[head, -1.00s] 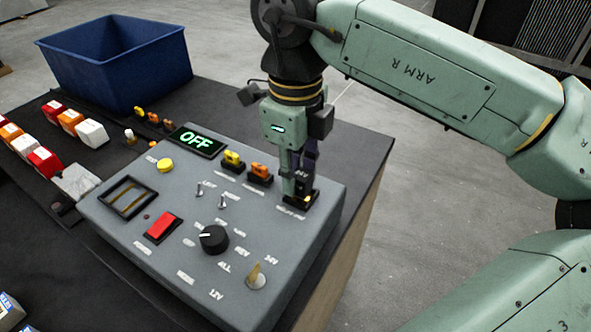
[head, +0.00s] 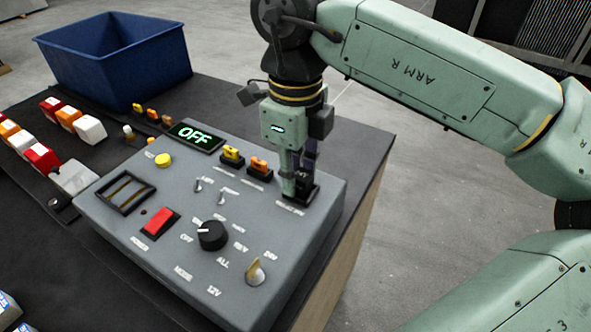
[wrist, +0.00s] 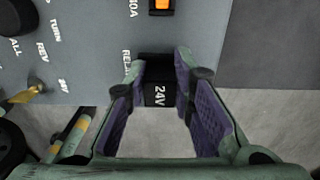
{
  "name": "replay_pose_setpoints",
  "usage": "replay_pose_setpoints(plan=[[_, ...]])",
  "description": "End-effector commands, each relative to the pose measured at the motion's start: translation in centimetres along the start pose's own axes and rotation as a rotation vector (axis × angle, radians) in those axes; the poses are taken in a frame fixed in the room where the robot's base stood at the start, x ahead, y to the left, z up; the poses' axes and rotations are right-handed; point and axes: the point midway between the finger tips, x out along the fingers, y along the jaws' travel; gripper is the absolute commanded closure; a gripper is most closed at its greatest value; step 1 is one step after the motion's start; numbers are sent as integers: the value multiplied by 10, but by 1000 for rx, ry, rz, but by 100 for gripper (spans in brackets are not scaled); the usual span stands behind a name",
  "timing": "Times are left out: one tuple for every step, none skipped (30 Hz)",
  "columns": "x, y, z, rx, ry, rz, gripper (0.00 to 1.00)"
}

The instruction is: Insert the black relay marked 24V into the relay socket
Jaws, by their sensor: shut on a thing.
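My gripper (wrist: 158,82) is shut on the black relay (wrist: 158,95), whose white 24V marking reads sideways between the purple finger pads in the wrist view. In the head view my gripper (head: 299,184) points down at the right end of the grey control panel (head: 130,252). The relay there is mostly hidden by the fingers. The relay is at the black relay socket (head: 300,199) by the panel's right edge. I cannot tell how deep it sits in the socket, as fingers and relay cover the opening.
Two fuses, one yellow (head: 232,157) and one orange (head: 259,167), stand just left of my gripper. A dial (head: 212,235), a red switch (head: 160,221) and a key (head: 255,272) are on the panel. The display (head: 195,136) reads OFF. A blue bin (head: 115,65) stands behind.

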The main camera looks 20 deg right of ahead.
Motion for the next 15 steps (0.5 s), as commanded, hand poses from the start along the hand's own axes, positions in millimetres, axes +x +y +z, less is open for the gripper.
replay_pose_setpoints(plan=[[2, 0, 0, 0, 0, 0, 100], [2, 0, 0, 0, 0, 0, 100], [1, 0, 0, 0, 0, 0, 100], [1, 0, 0, 0, 0, 0, 100], [1, 0, 0, 0, 0, 0, 100], [1, 0, 0, 0, 0, 0, 100], [1, 0, 0, 0, 0, 0, 76], [1, 0, 0, 0, 0, 0, 74], [1, 0, 0, 0, 0, 0, 72], [1, 0, 0, 0, 0, 0, 70], [1, 0, 0, 0, 0, 0, 68], [1, 0, 0, 0, 0, 0, 65], [1, 0, 0, 0, 0, 0, 63], [1, 0, 0, 0, 0, 0, 61], [1, 0, 0, 0, 0, 0, 58]])
